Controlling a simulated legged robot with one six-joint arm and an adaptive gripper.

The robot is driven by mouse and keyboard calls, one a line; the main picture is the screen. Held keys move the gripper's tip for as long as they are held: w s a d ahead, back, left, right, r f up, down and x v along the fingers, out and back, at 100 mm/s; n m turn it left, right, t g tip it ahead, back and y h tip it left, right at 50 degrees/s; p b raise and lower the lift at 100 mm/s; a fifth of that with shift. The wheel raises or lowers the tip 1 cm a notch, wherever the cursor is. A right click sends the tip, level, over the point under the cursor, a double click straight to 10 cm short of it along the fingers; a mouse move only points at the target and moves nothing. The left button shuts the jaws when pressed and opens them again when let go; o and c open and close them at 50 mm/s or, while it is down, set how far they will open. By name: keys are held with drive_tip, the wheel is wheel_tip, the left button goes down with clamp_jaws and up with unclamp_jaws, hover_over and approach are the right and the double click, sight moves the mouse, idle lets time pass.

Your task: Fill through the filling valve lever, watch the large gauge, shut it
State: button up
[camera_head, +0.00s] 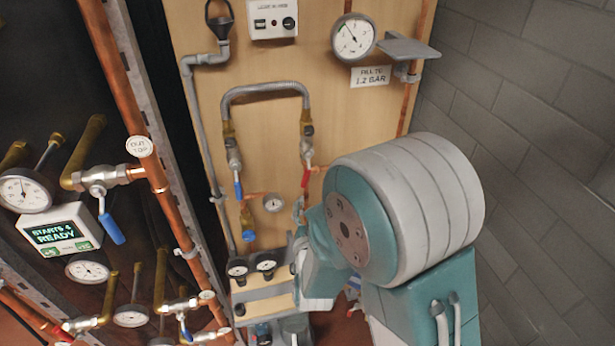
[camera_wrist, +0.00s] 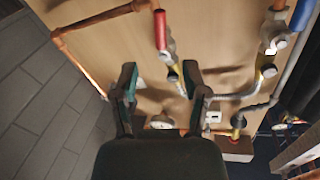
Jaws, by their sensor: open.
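The large gauge (camera_head: 353,37) is at the top of the wooden panel, above a sign (camera_head: 370,76) reading "FILL TO 1.2 BAR". Its thin needle points to the upper left; the exact value is too small to read. A grey hose (camera_head: 265,88) loops between two valves. The left valve has a blue lever (camera_head: 238,189) and the right a red lever (camera_head: 306,174); both hang down. My gripper (camera_wrist: 160,78) is open and empty in the wrist view, with the red lever (camera_wrist: 160,30) beyond its fingertips, apart from them. In the head view my arm mostly hides the gripper.
A grey shelf (camera_head: 408,47) juts out beside the large gauge. A small gauge (camera_head: 273,202) sits below the valves. A grey block wall (camera_head: 530,110) bounds the right.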

sight(305, 182)
drive_tip(key=w, duration=0.7)
drive_tip(key=w+a, duration=0.1)
drive_tip(key=w, duration=0.2)
drive_tip(key=shift+w, duration=0.4)
clamp_jaws()
